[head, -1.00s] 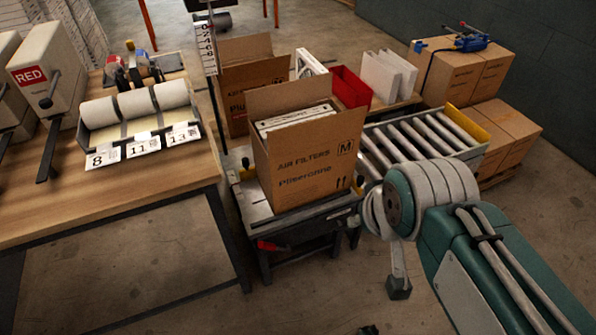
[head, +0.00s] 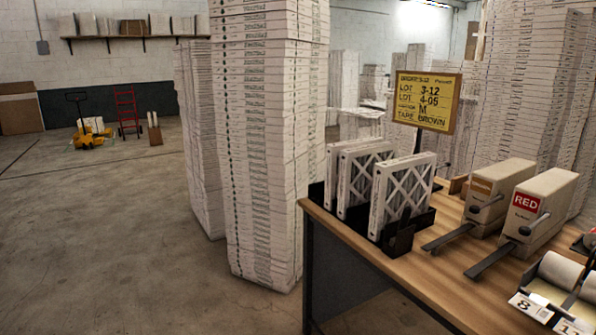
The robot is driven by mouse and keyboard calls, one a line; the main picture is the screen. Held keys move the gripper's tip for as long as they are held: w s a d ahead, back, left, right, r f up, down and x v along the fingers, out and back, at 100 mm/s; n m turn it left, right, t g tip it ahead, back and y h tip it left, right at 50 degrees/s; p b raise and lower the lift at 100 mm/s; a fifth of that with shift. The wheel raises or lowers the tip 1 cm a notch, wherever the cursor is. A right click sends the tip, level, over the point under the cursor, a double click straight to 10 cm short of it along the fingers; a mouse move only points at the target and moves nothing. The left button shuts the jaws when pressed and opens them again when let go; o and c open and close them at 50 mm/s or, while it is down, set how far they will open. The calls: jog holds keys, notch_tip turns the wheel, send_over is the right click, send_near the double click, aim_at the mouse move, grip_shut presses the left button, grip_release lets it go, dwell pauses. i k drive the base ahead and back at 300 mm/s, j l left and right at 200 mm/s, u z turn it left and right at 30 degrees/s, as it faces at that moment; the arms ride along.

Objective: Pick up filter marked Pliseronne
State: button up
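Several white-framed filters with crossed fronts stand upright in a black rack (head: 398,240) on the wooden table. The front filter (head: 405,192) faces me, with others (head: 352,178) behind it and to its left. I cannot read any name on these filters. The carton lettered Pliseronne is not in the present view. My gripper is not in view either.
A yellow sign (head: 426,100) listing lots and brown tape stands behind the rack. Two tape dispensers (head: 535,207) and label rolls (head: 560,272) are on the table (head: 425,275). Tall filter stacks (head: 265,140) stand left of it. Open floor (head: 100,240) lies farther left.

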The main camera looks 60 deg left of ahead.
aim_at(356, 164)
jog(key=j+u, duration=0.2)
jog(key=j, duration=0.2)
jog(key=i+j+u, duration=0.25)
jog(key=j+u, duration=0.2)
jog(key=j, duration=0.3)
jog(key=i+j+u, duration=0.2)
jog(key=i+j, duration=0.15)
jog(key=j, duration=0.2)
jog(key=i+j, duration=0.2)
jog(key=j, duration=0.15)
jog(key=i+j, duration=0.15)
jog(key=j, duration=0.15)
jog(key=i+j+u, duration=0.1)
jog(key=j, duration=0.25)
jog(key=i, duration=0.05)
